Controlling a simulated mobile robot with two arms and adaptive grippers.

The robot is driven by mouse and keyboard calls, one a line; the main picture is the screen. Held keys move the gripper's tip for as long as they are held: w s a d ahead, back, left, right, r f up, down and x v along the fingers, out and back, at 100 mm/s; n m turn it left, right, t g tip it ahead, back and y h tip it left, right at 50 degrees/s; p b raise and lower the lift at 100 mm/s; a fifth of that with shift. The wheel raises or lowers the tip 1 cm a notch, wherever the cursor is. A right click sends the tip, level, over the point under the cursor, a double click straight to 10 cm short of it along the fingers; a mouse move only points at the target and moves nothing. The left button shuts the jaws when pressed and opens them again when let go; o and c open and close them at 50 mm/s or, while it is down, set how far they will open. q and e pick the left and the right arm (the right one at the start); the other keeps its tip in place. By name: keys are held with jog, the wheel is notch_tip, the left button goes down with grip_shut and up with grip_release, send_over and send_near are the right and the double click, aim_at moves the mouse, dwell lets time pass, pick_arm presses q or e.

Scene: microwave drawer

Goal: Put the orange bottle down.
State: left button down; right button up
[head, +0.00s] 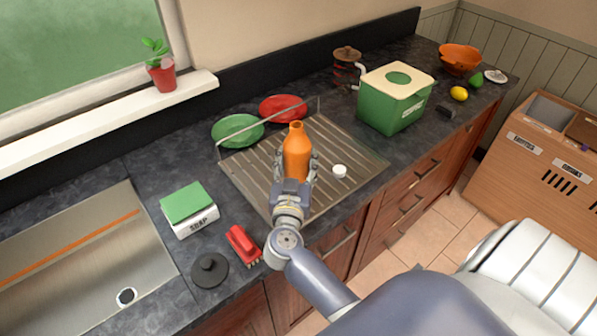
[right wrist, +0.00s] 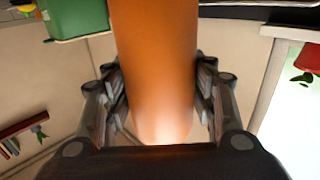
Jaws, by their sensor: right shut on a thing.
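The orange bottle (head: 297,150) is upright, open at the top, over the metal drying rack (head: 245,180) on the counter. My right gripper (head: 297,172) is shut on the bottle, with fingers on both sides of its body. The right wrist view shows the bottle (right wrist: 155,65) between the two fingers (right wrist: 158,100). The bottle's base is hidden behind my gripper, so I cannot tell whether it touches the rack. My left gripper is not in view.
A small white cap (head: 339,171) lies on the rack right of the bottle. Green (head: 238,130) and red (head: 283,108) plates are at the rack's back. A green box (head: 393,100) stands to the right. A red brush (head: 243,245) and soap box (head: 190,210) are left, beside the sink (head: 70,270).

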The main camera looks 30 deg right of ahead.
aim_at(296, 174)
jog(key=shift+f, duration=0.45)
notch_tip(296, 174, down, 4)
jog(key=shift+a+r, duration=0.1)
jog(key=shift+r, duration=0.1)
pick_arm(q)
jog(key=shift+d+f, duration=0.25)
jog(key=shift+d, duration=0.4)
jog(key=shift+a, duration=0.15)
pick_arm(e)
jog(key=shift+f, duration=0.1)
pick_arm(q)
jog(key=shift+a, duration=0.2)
pick_arm(e)
jog(key=o, duration=1)
jog(key=shift+c, duration=0.2)
jog(key=b+v, duration=0.2)
jog(key=v, duration=0.9)
jog(key=shift+b, duration=0.35)
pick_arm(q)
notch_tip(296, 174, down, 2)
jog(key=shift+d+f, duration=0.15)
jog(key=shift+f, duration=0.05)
pick_arm(e)
jog(key=shift+s+a, duration=0.3)
jog(key=shift+s, duration=0.15)
